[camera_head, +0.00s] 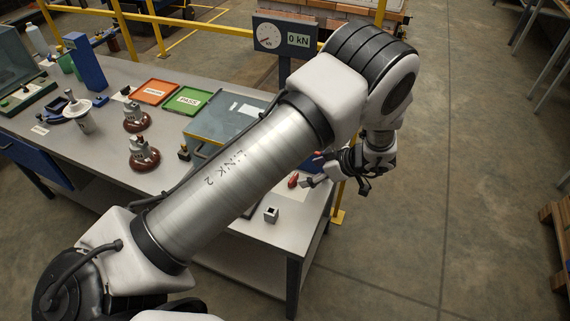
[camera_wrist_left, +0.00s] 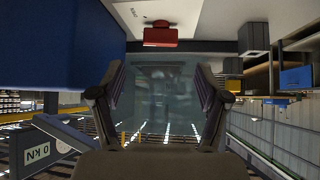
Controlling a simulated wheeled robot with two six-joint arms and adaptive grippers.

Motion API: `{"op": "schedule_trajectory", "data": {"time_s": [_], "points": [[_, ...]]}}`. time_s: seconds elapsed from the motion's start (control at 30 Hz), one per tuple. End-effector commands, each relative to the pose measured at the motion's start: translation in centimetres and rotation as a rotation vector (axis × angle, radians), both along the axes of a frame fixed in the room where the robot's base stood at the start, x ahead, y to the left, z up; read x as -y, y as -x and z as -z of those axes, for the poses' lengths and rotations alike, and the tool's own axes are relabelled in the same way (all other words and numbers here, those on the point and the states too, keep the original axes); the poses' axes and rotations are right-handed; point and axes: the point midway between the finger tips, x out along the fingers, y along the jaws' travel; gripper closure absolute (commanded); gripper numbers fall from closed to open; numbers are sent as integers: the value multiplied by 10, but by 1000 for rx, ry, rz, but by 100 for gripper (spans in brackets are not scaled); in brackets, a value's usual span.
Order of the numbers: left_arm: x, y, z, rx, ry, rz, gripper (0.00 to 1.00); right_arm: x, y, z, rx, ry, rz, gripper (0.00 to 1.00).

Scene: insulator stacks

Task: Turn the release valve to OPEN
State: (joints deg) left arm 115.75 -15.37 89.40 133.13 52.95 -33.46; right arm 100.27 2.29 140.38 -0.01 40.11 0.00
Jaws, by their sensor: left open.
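A small red part (camera_head: 293,181), which looks like the release valve's handle, is near the right end of the table. It also shows as a red block at the top of the left wrist view (camera_wrist_left: 160,36). Its OPEN marking cannot be read. My left gripper (camera_head: 336,183) is just right of it, by the table's right edge. In the left wrist view, its two fingers (camera_wrist_left: 160,78) are spread with nothing between them, and the red part lies beyond the tips, apart from them. My left arm hides part of the table. My right gripper is not in view.
A gauge with a "0 kN" display (camera_head: 285,37) stands behind the arm. A large blue body (camera_wrist_left: 60,40) fills the left wrist view's upper left. A small grey square block (camera_head: 271,215) sits near the front edge. Green (camera_head: 188,100) and orange (camera_head: 154,92) trays and brown insulators (camera_head: 143,155) are left.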

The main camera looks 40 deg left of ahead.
Motion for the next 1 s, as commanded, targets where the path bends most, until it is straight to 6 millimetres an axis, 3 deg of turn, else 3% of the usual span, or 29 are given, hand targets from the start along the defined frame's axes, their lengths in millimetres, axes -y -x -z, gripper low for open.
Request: {"op": "schedule_trajectory", "data": {"time_s": [0.37,0.67,0.87,1.0], "points": [[-46,5,46,-3,2,-2,25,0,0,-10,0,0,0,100],[-51,5,52,-1,1,0,25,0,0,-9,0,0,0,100],[-51,5,52,-1,1,-1,85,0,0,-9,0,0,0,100],[-51,5,52,-1,1,0,85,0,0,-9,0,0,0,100]]}}
